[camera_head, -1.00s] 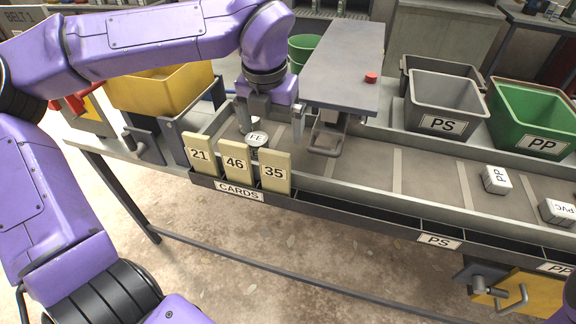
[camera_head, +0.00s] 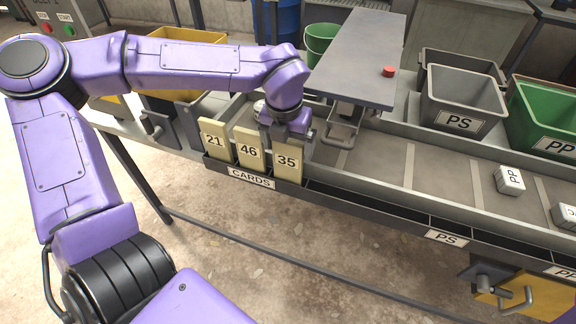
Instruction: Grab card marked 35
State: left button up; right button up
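The card marked 35 (camera_head: 287,168) is a pale yellow plate standing upright in the black CARDS holder (camera_head: 251,178), at the right end of a row of cards. The card marked 46 (camera_head: 249,151) and the card marked 21 (camera_head: 214,140) stand to its left. My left gripper (camera_head: 286,144) is down at the top of card 35, with a finger near each side edge. Whether the fingers press on the card cannot be seen. My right gripper is out of view.
A grey plate on a stand with a red button (camera_head: 389,71) rises just behind and right of the gripper. The belt (camera_head: 430,170) runs right, with a white PP block (camera_head: 509,180) on it. A grey PS bin (camera_head: 462,105) and green PP bin (camera_head: 545,120) stand behind.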

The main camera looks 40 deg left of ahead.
pick_arm(q)
jog(key=c, duration=1)
jog(key=shift+r, duration=0.1)
jog(key=shift+c, duration=0.3)
